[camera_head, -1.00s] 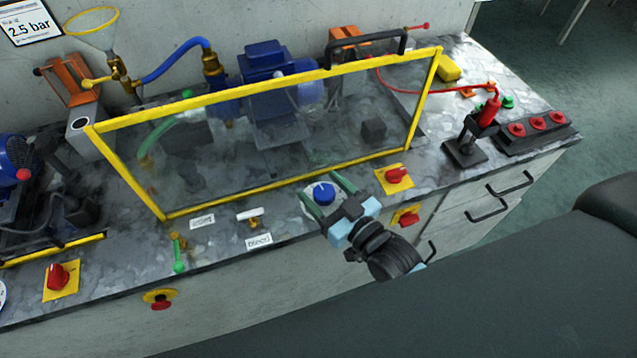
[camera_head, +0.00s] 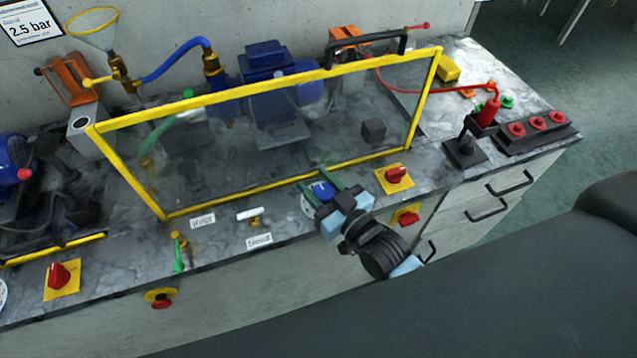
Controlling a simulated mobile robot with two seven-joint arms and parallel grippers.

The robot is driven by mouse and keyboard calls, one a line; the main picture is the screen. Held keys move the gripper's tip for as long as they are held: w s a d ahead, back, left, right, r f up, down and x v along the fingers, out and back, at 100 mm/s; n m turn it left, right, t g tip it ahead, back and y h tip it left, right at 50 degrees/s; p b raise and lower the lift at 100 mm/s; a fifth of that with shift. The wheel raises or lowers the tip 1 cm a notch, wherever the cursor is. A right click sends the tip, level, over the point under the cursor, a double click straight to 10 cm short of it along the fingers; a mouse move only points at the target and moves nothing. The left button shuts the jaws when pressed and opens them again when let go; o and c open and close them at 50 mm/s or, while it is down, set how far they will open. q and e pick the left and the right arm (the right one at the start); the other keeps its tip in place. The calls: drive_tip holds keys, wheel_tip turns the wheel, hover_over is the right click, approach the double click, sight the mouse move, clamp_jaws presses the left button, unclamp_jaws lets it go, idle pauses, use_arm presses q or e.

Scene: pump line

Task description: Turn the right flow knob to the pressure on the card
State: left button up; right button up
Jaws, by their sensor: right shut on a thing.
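The card (camera_head: 29,22) on the wall at the top left reads 2.5 bar. The blue flow knob (camera_head: 321,190) sits on a pale round dial at the bench's front, just before the yellow-framed guard. My right gripper (camera_head: 319,186) is shut on this knob, with one green finger on each side of it. The gripper hides part of the dial, and its marks are too small to read. My left gripper is not in view.
The clear guard with a yellow frame (camera_head: 290,84) stands close behind the knob. A red switch on a yellow plate (camera_head: 396,176) is just right of my gripper.

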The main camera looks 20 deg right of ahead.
drive_tip(key=shift+r+m+h, duration=0.1)
drive_tip(key=shift+m+h, duration=0.3)
drive_tip(key=shift+h, duration=0.2)
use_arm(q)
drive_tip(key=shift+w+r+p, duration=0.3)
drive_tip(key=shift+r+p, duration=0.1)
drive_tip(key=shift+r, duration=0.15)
use_arm(e)
drive_tip(key=shift+d+m+t+h, duration=0.1)
drive_tip(key=shift+m+t+h, duration=0.3)
drive_tip(key=shift+h, duration=0.2)
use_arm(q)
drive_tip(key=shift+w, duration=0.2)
use_arm(e)
drive_tip(key=o, duration=1)
drive_tip(key=v, duration=0.7)
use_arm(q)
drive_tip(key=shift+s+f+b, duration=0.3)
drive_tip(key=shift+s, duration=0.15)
use_arm(e)
drive_tip(key=shift+s+d, duration=0.1)
drive_tip(key=shift+s, duration=0.3)
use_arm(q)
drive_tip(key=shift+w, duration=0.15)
